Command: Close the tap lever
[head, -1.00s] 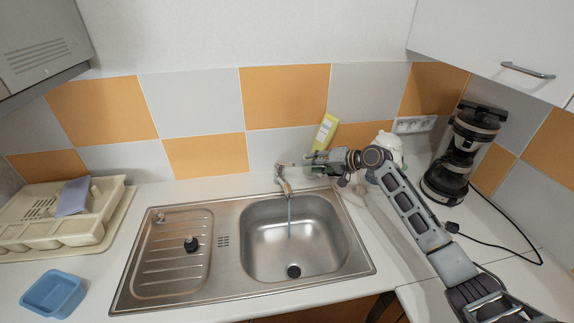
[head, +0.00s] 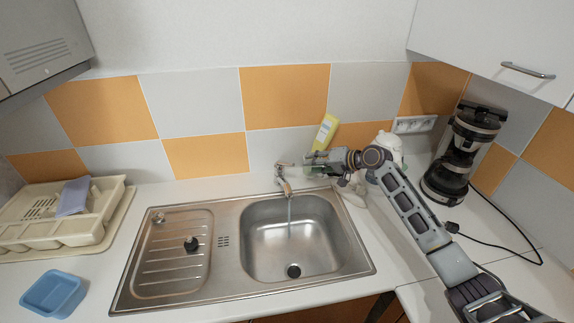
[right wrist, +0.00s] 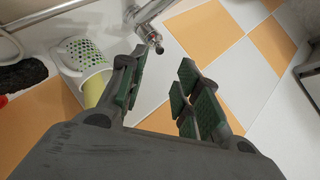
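The metal tap (head: 283,182) stands behind the sink basin, and a thin stream of water (head: 289,212) falls from its spout. Its small lever at the top is hard to make out. My right gripper (head: 314,163) is just right of the tap top, reaching in from the right. In the right wrist view my right gripper (right wrist: 158,88) is open with nothing between its green-padded fingers. The metal tap (right wrist: 150,28) shows ahead of the fingertips there, apart from them. I cannot tell whether a finger touches the lever. My left gripper is not in view.
The steel sink (head: 350,255) has a drainer on its left. A yellow bottle (head: 325,132) and a white container (head: 388,146) stand behind my right arm. A coffee maker (head: 460,150) is at the right. A cutlery tray (head: 110,212) and blue box (head: 52,293) are at the left.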

